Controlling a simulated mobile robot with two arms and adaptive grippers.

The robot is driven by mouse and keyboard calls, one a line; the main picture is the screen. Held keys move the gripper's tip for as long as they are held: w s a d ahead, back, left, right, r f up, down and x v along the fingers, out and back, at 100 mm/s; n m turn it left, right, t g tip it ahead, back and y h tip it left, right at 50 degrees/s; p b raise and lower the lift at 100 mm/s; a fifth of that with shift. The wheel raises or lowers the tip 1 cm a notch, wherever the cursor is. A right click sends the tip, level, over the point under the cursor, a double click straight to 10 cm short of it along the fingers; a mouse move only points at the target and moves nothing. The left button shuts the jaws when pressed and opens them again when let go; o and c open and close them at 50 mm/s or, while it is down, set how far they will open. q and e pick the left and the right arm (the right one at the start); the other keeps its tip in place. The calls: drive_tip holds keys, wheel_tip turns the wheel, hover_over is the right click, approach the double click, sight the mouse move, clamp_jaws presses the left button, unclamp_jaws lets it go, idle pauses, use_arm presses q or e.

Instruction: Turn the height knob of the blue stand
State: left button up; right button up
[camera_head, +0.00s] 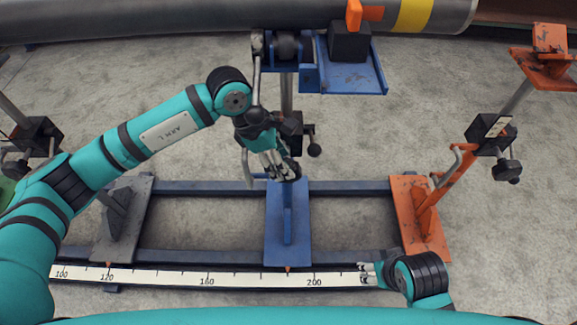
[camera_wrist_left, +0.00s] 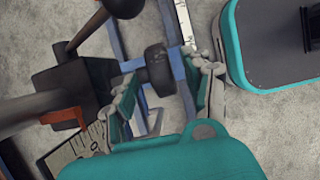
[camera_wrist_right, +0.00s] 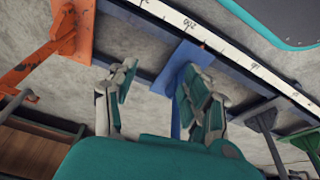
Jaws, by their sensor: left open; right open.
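The blue stand (camera_head: 287,215) rises from the blue rails at the middle of the head view. Its black clamp block (camera_head: 293,125) is partly behind my left gripper (camera_head: 270,165). The dark height knob (camera_head: 291,171) shows at the gripper's fingertips. In the left wrist view the ribbed black knob (camera_wrist_left: 158,68) appears between the open fingers of my left gripper (camera_wrist_left: 160,92), with gaps on both sides. Contact cannot be told. The clamp block (camera_wrist_left: 75,88) is at left there. My right gripper (camera_head: 366,272) is open and empty near the white ruler; its fingers show in its wrist view (camera_wrist_right: 155,95).
A large grey pipe (camera_head: 200,18) crosses the top, above the blue stand's roller (camera_head: 287,45) and side tray (camera_head: 352,80). An orange stand (camera_head: 427,200) stands at right and a grey stand (camera_head: 122,215) at left. A white ruler (camera_head: 180,277) runs along the front rail.

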use_arm(q)
drive_tip(key=shift+x, duration=2.1)
use_arm(e)
drive_tip(key=shift+v, duration=1.15)
use_arm(q)
clamp_jaws()
